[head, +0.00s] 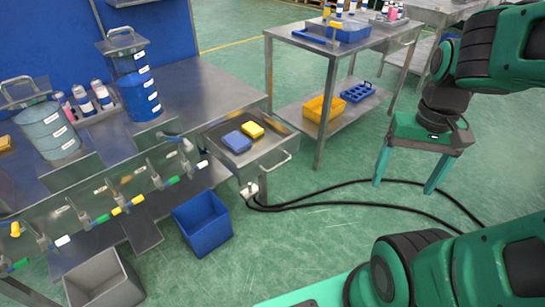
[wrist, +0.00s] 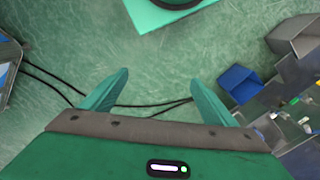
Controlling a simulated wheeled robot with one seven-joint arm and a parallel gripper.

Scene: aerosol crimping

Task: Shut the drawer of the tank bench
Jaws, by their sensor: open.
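The drawer (head: 263,151) of the tank bench (head: 205,92) stands pulled out at the bench's right end. A blue sponge (head: 236,141) and a yellow sponge (head: 252,129) lie in it. Its bar handle (head: 277,161) is on the front, facing right. My gripper (head: 406,190) is to the right of the drawer, well apart from it, with its fingers pointing down. Its two green fingers are spread with nothing between them, as the wrist view (wrist: 150,92) also shows. The drawer is not clearly visible in the wrist view.
Blue and grey tanks, bottles and a row of valves are on the bench. A blue bin (head: 203,222) and a grey bin (head: 104,279) stand below. A steel cart (head: 318,58) is behind the drawer. Black hoses (head: 340,204) cross the floor. Open floor lies between gripper and drawer.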

